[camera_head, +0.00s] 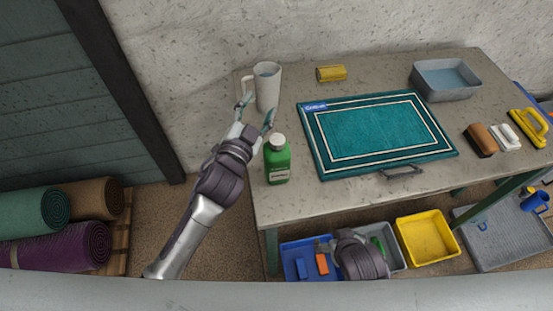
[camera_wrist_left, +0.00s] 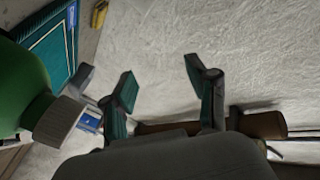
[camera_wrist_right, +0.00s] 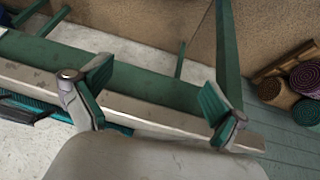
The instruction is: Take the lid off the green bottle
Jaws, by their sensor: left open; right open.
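The green bottle (camera_head: 277,163) stands upright at the left front of the table, with its pale lid (camera_head: 277,140) on. In the left wrist view the bottle (camera_wrist_left: 22,85) and its lid (camera_wrist_left: 60,121) show large at the left edge, outside the fingers. My left gripper (camera_head: 256,114) is open and empty, just behind and left of the lid, in front of the white pitcher. Its open fingers (camera_wrist_left: 159,80) point at the wall. My right gripper is low before the table front in the head view, its fingers unclear there; the right wrist view shows it open and empty (camera_wrist_right: 158,88).
The white pitcher (camera_head: 268,90) stands behind the bottle. A teal rug (camera_head: 375,132) lies right of the bottle. Blue and yellow bins (camera_head: 427,238) sit below the table.

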